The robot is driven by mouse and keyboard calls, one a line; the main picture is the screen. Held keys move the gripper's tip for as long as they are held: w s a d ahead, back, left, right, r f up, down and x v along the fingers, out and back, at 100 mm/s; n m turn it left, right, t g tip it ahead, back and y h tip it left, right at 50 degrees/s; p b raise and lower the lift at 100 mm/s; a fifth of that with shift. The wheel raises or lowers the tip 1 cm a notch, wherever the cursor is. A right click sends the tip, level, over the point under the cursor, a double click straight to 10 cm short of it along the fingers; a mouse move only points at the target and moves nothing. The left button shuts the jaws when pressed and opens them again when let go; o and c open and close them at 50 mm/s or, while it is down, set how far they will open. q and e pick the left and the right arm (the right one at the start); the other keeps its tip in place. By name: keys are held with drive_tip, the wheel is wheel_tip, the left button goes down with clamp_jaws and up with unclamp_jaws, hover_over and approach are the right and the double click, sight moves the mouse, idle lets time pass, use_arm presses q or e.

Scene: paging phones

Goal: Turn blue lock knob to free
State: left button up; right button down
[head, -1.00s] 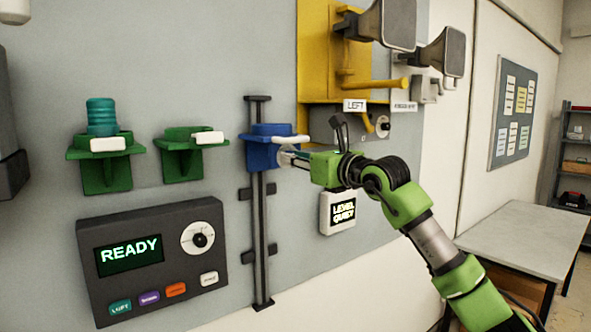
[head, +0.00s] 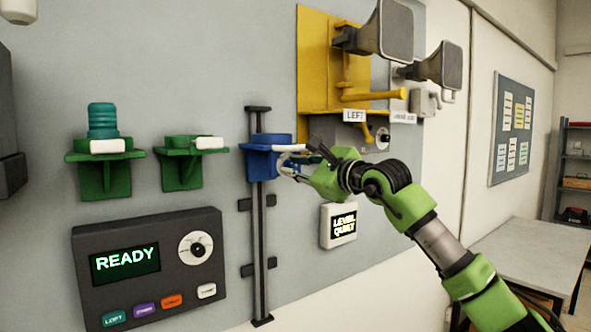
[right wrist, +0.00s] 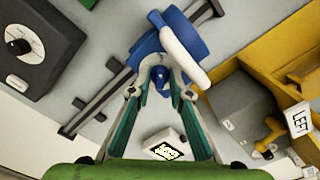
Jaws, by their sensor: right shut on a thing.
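The blue carriage (head: 262,158) sits on a dark vertical rail on the grey wall panel, with a white bar across its front. In the right wrist view the blue carriage (right wrist: 184,42) is at the top, and the small blue lock knob (right wrist: 159,76) lies between my fingertips. My right gripper (head: 288,166) reaches the carriage from the right and is shut on the knob; its fingers (right wrist: 160,80) close from both sides. In the head view the gripper hides the knob, and I cannot read any free or lock marking. My left gripper is not in view.
Two green brackets (head: 190,160) are left of the rail, one bearing a teal ribbed piece (head: 102,120). The READY console (head: 150,225) is below. A yellow frame (head: 318,60) with horns (head: 397,30) is above right. The small level display (head: 338,225) hangs close under my gripper.

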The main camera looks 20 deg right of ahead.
idle(0.4)
drive_tip(key=c, duration=2.2)
unclamp_jaws()
drive_tip(key=shift+o, duration=0.2)
drive_tip(key=v, duration=1.2)
drive_tip(key=shift+w+f, duration=0.1)
